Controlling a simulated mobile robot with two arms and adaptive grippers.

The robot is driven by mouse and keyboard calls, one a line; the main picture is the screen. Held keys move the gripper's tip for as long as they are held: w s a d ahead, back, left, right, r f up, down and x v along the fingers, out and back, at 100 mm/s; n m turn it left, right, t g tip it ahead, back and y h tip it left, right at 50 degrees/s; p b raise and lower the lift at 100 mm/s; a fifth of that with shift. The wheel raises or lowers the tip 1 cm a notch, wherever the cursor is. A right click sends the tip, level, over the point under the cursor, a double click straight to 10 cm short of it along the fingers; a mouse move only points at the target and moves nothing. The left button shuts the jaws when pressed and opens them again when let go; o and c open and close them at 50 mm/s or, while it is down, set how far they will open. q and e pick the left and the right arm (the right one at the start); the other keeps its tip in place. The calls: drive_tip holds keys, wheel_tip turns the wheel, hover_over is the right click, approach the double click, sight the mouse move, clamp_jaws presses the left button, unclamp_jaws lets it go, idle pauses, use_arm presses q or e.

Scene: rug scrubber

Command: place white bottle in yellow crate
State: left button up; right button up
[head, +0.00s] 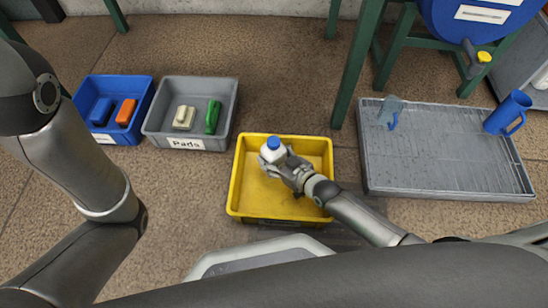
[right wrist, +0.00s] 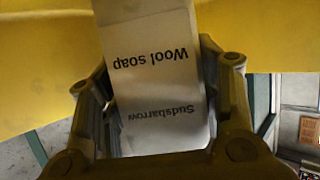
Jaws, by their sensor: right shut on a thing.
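The white bottle (head: 271,155) with a blue cap is held by my right gripper (head: 287,168) over the yellow crate (head: 240,206), inside its outline in the head view. In the right wrist view the bottle (right wrist: 158,75) stands between the two fingers of the gripper (right wrist: 160,110). Its label reads "Wool soap" and "Sudsbarrow", upside down. A yellow crate wall (right wrist: 45,70) shows behind it. I cannot tell whether the bottle's base touches the crate floor. My left arm enters the head view from the left; its gripper is not visible.
A blue bin (head: 113,138) holds a blue and an orange brush. A grey bin (head: 186,143) labelled "Pads" holds a pale and a green item. A blue barrel (head: 470,20) stands behind.

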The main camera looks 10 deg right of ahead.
drive_tip(key=shift+f, duration=0.15)
drive_tip(key=o, duration=1.4)
drive_tip(key=shift+c, duration=0.2)
